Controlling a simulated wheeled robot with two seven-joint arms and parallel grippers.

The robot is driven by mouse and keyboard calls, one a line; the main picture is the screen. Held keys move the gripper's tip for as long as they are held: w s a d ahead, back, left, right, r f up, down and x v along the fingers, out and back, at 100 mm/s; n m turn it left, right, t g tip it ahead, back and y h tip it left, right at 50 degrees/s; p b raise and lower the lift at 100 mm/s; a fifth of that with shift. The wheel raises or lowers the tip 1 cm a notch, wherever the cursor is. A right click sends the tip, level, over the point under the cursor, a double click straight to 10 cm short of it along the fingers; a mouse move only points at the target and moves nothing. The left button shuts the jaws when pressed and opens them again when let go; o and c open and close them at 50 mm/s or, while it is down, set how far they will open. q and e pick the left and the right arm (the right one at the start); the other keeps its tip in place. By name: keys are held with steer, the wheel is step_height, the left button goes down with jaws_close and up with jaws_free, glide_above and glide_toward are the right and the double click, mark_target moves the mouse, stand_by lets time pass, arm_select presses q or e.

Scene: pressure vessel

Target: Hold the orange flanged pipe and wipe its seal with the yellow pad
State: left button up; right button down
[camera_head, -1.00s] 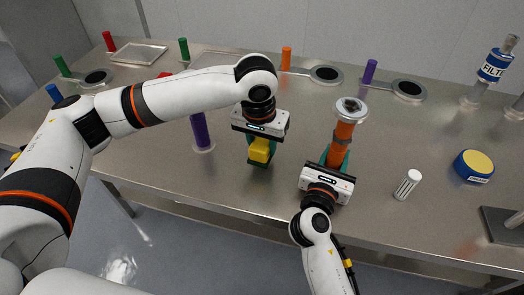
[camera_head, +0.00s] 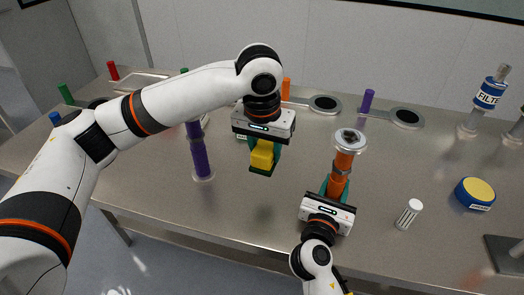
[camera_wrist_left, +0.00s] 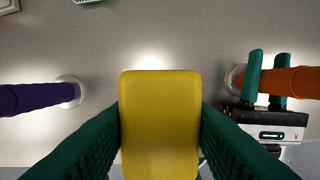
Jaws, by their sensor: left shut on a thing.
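The yellow pad (camera_head: 262,154) is held between the dark green fingers of my left gripper (camera_head: 263,162), above the bench. In the left wrist view the pad (camera_wrist_left: 160,125) fills the middle, with a finger on each side. The orange flanged pipe (camera_head: 344,160) stands upright to the right, its pale round flange (camera_head: 349,140) on top facing up. My right gripper (camera_head: 332,188) has its green fingers around the pipe's lower part. In the left wrist view the orange pipe (camera_wrist_left: 302,82) shows at the right. The pad is apart from the flange.
A purple pipe (camera_head: 200,150) stands left of the pad. A white ribbed cylinder (camera_head: 408,214), a blue and yellow can (camera_head: 475,193) and a filter post (camera_head: 490,95) are at the right. Ring-ended plates (camera_head: 325,104) lie at the back. Bare bench (camera_head: 270,215) lies in front of the pad.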

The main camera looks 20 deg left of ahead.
arm_select(q)
steer(key=d+r, duration=1.4)
steer(key=r, duration=0.4)
steer(key=shift+w+d+f, duration=0.1)
steer(key=shift+w+f, duration=0.15)
steer(key=shift+f, duration=1.35)
steer(key=shift+w+f, duration=0.2)
steer(key=shift+f, duration=1.35)
steer(key=shift+d+f, duration=0.35)
steer(key=shift+f, duration=0.5)
steer(key=shift+c, duration=0.3)
steer(key=shift+w+d, duration=0.15)
steer(key=shift+d, duration=1.5)
steer(key=shift+a, duration=2.05)
step_height(320, 180, up, 3)
steer(key=shift+f, duration=0.1)
steer(key=shift+r, duration=0.75)
step_height(320, 180, up, 4)
steer(key=shift+r, duration=0.1)
